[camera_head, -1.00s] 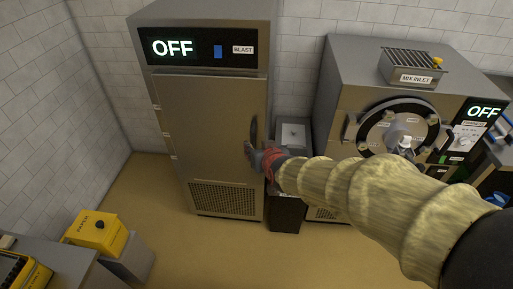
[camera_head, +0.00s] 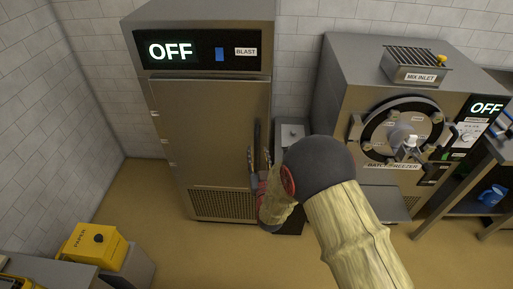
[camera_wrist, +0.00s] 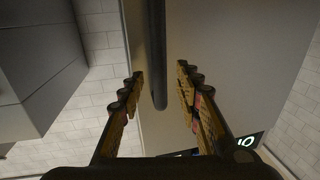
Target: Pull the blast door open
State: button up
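The blast cabinet's tall steel door (camera_head: 205,130) is shut, beneath a panel (camera_head: 200,51) reading OFF and BLAST. Its dark vertical handle (camera_head: 257,135) is on the door's right side, and hinges show on the left. In the wrist view the handle (camera_wrist: 158,60) hangs as a dark bar between my two spread fingers, with space on both sides. My gripper (camera_wrist: 158,88) is open around the bar's end. In the head view my gripper (camera_head: 257,172) is at the handle's lower part, partly hidden by my wrist.
A small steel unit (camera_head: 291,133) stands just right of the cabinet. The batch freezer (camera_head: 345,85) is further right, with a table and blue mug (camera_head: 492,195) beyond. A yellow box (camera_head: 94,246) stands at lower left. The floor before the door's left part is clear.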

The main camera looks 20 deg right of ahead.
aim_at(257, 148)
jog(key=shift+w+d+b, duration=0.15)
jog(key=shift+w+b, duration=0.05)
jog(key=shift+w, duration=0.9)
jog(key=shift+w+d+b, duration=0.15)
jog(key=shift+w+b, duration=0.05)
jog(key=shift+w, duration=0.85)
jog(key=c, duration=0.8)
grip_shut()
